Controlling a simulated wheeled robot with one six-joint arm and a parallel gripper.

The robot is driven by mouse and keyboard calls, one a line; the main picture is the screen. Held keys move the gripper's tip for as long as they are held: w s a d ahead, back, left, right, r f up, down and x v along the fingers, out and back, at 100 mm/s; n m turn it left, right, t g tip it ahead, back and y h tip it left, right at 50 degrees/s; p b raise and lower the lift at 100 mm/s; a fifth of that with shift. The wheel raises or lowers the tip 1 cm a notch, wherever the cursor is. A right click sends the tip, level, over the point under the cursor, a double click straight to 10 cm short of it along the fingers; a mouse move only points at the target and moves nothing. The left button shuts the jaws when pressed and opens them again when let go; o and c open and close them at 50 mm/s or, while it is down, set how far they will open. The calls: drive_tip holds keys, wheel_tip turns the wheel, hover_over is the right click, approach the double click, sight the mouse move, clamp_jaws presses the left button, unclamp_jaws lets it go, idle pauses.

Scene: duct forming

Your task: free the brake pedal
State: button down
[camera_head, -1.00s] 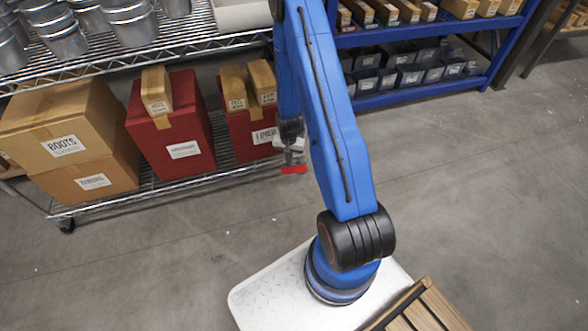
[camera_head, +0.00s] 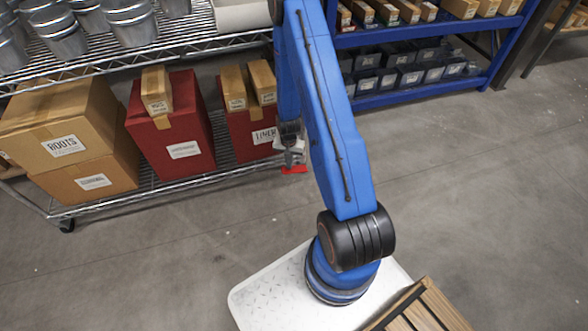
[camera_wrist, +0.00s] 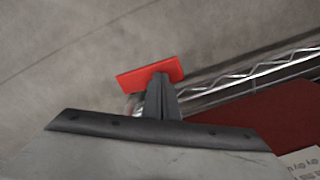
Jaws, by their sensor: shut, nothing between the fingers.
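The red brake pedal (camera_head: 294,170) shows at the right front corner of the wire rack, low near the floor. In the wrist view the pedal (camera_wrist: 135,80) is a flat red bar lying slightly tilted. My gripper (camera_wrist: 160,78) is shut and empty, its dark fingers overlapping the middle of the pedal's near edge. Whether they touch it cannot be told. In the head view my gripper (camera_head: 291,156) is just above the pedal and covers part of it. The caster by the pedal is mostly hidden behind the fingers.
The wire rack (camera_head: 150,193) holds a red bin (camera_head: 172,130), cardboard boxes (camera_head: 75,105) and metal buckets (camera_head: 58,38). In the wrist view its shelf edge (camera_wrist: 250,78) runs right of the pedal. A blue shelf (camera_head: 425,92) stands behind. The floor at right is clear.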

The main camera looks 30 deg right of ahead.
drive_tip(key=shift+f, duration=0.95)
idle(0.7)
drive_tip(key=shift+r, duration=3.5)
drive_tip(key=shift+r, duration=0.15)
drive_tip(key=a+r+n+t, duration=0.1)
drive_tip(key=a+r, duration=0.1)
drive_tip(key=r, duration=0.7)
drive_tip(key=a+r+n, duration=0.1)
drive_tip(key=a+r, duration=0.1)
drive_tip(key=r, duration=0.7)
drive_tip(key=s+a+r+n+t, duration=0.1)
drive_tip(key=s+a+r+n, duration=0.2)
drive_tip(key=r, duration=0.8)
drive_tip(key=s+a+r+t, duration=0.1)
drive_tip(key=s+a+r, duration=0.3)
drive_tip(key=r, duration=0.6)
drive_tip(key=s+a+r+n, duration=0.1)
drive_tip(key=s+r, duration=0.3)
drive_tip(key=s, duration=0.3)
drive_tip(key=s+a+r+n+t, duration=0.1)
drive_tip(key=s+r, duration=0.3)
drive_tip(key=s, duration=0.4)
drive_tip(key=s+a+r+n, duration=0.2)
drive_tip(key=s+r, duration=0.2)
drive_tip(key=s, duration=0.4)
drive_tip(key=shift+a+r+t, duration=0.3)
drive_tip(key=shift+a+t, duration=0.1)
